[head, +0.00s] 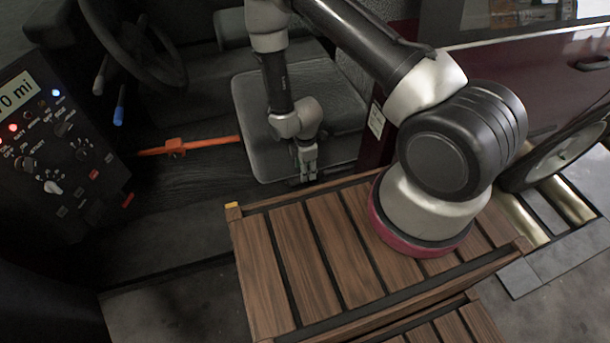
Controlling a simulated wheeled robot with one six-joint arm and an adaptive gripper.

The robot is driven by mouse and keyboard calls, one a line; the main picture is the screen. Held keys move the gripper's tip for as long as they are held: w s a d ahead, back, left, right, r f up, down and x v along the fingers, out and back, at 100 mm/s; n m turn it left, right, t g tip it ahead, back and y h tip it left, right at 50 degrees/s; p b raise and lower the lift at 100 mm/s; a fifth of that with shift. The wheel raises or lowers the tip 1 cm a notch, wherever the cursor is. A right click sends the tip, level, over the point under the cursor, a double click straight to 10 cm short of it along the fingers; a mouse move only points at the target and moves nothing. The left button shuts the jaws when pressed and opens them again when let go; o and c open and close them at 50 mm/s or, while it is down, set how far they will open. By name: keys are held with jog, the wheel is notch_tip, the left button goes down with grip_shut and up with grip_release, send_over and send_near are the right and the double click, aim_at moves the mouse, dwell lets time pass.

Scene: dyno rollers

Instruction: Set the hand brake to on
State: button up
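An orange bar (205,143) lies low in the cab, left of the seat, with a thicker orange block (175,147) on it. It may be the hand brake, but I cannot tell for certain. A lever with a blue end (119,114) and one with a pale end (99,83) stand below the steering wheel. No label on any of them is readable. My gripper (307,172) points down at the front edge of the grey seat, to the right of the orange bar and apart from it. Its fingers are small and dark, and nothing shows between them.
A steering wheel (145,50) and a dark control panel (50,150) with lit lamps and knobs are at left. The grey seat (262,105) is behind my gripper. A slatted wooden platform (310,255) bears my arm's base. A red car door (500,70) is at right.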

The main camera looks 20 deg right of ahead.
notch_tip(320, 180, down, 4)
jog(key=shift+f, duration=0.2)
jog(key=shift+r, duration=0.1)
grip_shut()
